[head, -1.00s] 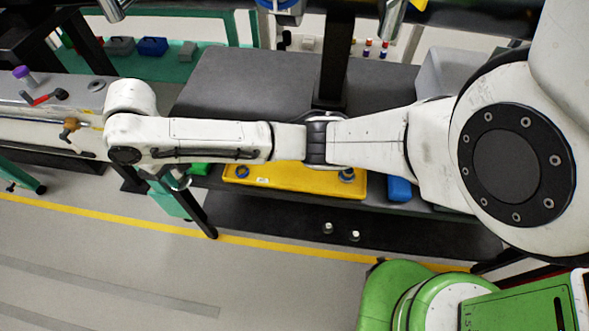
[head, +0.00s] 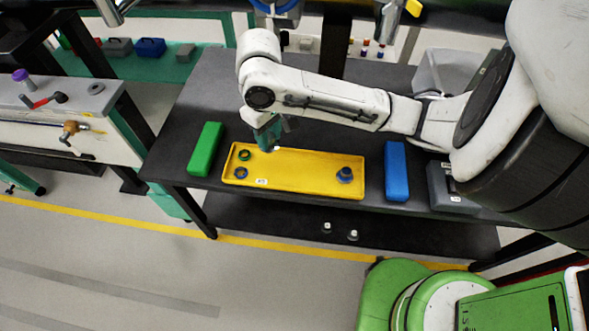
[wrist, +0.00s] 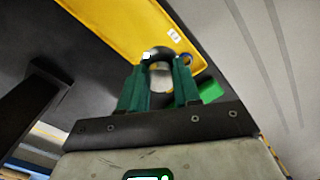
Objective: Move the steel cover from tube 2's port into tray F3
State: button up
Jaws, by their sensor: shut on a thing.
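My gripper (head: 268,142) is over the left part of a yellow tray (head: 300,178) on the dark bench, apart from its floor as far as I can see. In the wrist view, its green fingers (wrist: 160,72) are shut on a round grey metal piece, the steel cover (wrist: 160,78), partly hidden between them. The yellow tray also shows in the wrist view (wrist: 125,25). Its small white label is too small to read, so I cannot tell whether it is F3. Tube 2's port cannot be made out for sure.
A grey container (head: 450,190) is farther right. The tray's middle is free.

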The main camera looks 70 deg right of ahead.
jog(key=s+a+f+m+b, duration=0.1)
jog(key=s+f, duration=0.1)
jog(key=s, duration=0.6)
jog(key=s+a+f+m, duration=0.1)
jog(key=s+a+f, duration=0.1)
jog(key=s, duration=0.6)
jog(key=w+d+f+b, duration=0.1)
jog(key=w+d+f, duration=0.1)
jog(key=w, duration=0.1)
jog(key=w+d+f, duration=0.3)
jog(key=w, duration=0.1)
jog(key=w+d+f+b, duration=0.1)
jog(key=w+d+f, duration=0.1)
jog(key=w+f, duration=0.1)
jog(key=shift+w+d+f+b, duration=0.15)
jog(key=shift+w+f+b, duration=0.15)
jog(key=shift+w, duration=0.1)
jog(key=shift+w+d+f, duration=0.2)
jog(key=shift+f, duration=1.65)
